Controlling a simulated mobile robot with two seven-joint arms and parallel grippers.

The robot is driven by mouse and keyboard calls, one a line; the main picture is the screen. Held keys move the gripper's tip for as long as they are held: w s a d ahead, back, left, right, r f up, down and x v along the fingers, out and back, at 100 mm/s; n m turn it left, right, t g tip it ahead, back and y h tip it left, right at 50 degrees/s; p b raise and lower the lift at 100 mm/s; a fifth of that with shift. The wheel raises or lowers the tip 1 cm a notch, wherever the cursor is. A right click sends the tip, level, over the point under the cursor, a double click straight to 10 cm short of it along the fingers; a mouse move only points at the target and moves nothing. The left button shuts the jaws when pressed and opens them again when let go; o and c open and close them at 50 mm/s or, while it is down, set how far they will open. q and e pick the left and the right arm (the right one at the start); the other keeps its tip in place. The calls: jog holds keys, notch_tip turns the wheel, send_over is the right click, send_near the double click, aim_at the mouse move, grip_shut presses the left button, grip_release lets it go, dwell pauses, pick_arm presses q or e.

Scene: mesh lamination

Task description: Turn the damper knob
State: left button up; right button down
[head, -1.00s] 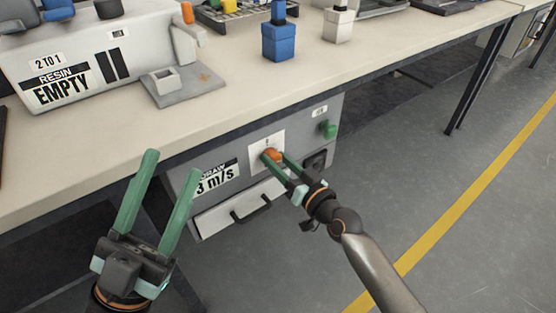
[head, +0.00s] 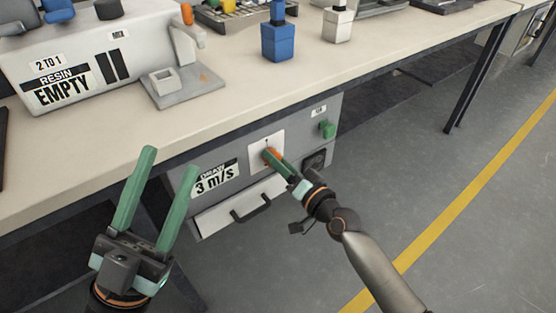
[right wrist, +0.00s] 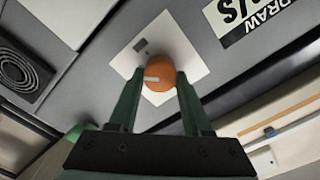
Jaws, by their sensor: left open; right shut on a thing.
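The orange damper knob (right wrist: 158,62) sits on a white square plate (head: 262,142) on the front of a grey unit (head: 185,180) under the bench. My right gripper (head: 270,155) is shut on the knob, one green finger on each side of it. In the right wrist view the knob, with a pale mark on its face, sits between the tips of the right gripper (right wrist: 158,80). In the head view the fingers hide much of the knob. My left gripper (head: 163,200) is open and empty, left of the unit and in front of the bench.
A label on the unit reads "DRAW 3 m/s" (head: 215,178). Below it is a drawer with a dark handle (head: 250,208). A green knob (head: 327,130) and a round vent (head: 315,160) are to the right. The bench top (head: 240,85) carries a resin machine (head: 95,65).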

jog(key=shift+f, duration=0.1)
jog(key=shift+c, duration=1.7)
grip_release()
jog(key=p+v, duration=0.2)
jog(key=v, duration=1)
jog(key=shift+s+d, duration=0.15)
jog(key=shift+s, duration=0.1)
